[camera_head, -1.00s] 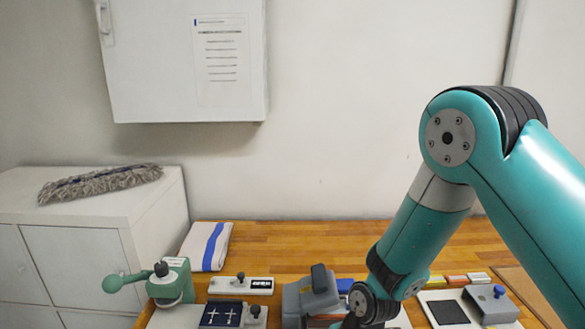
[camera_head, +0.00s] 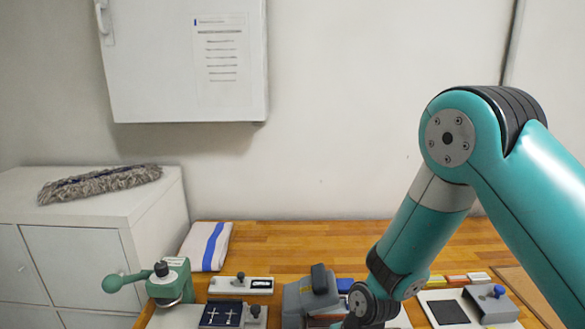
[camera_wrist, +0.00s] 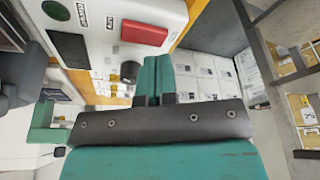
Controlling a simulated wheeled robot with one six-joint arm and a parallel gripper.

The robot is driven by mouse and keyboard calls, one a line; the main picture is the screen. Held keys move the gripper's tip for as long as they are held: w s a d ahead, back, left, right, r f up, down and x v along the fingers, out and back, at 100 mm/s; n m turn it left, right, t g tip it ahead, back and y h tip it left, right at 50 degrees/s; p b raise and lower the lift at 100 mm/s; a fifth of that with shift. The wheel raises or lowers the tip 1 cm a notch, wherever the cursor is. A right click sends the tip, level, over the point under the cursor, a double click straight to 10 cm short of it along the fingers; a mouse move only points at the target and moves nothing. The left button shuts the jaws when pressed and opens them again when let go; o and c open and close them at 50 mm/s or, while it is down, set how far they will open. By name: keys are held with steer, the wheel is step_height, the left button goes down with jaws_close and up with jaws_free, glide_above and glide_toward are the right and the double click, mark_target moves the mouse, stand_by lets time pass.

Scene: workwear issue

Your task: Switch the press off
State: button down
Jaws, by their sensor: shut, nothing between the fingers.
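Which thing is the press I cannot say for certain. A grey device with a raised dark handle (camera_head: 312,296) stands mid-bench in the head view, partly hidden by my arm. A green device with a round-ended lever (camera_head: 168,282) stands left of it. Between them is a small white unit with a black knob and a dark window (camera_head: 241,285). My gripper (camera_wrist: 158,72) shows in the wrist view with its teal fingers together, empty. A white panel with a red rectangle (camera_wrist: 143,33) lies beyond the fingertips, with no clear contact. No switch position can be read.
A folded white cloth with a blue stripe (camera_head: 206,246) lies at the bench's back left. A white tray with a dark pad (camera_head: 450,312) is at the right. A mop head (camera_head: 100,183) lies on the white cabinet (camera_head: 75,215). The bench's back middle (camera_head: 300,238) is clear.

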steer(key=shift+f+b, duration=0.9)
steer(key=shift+f, duration=0.2)
stand_by(0.3)
steer(key=shift+r, duration=0.15)
steer(key=shift+r+p, duration=2.45)
steer(key=shift+r, duration=1)
steer(key=s+d+r+m+b, duration=0.25)
steer(key=r+m+b, duration=0.25)
steer(key=r+m, duration=0.45)
steer(key=s+d+r+m+t+y+b, duration=0.1)
steer(key=s+d+r+m+b, duration=0.2)
steer(key=s+r+m, duration=0.4)
steer(key=s+r, duration=0.1)
steer(key=s, duration=0.3)
steer(key=shift+s+d+r+t, duration=0.15)
steer(key=shift+s+d+t, duration=0.15)
steer(key=shift+s, duration=0.05)
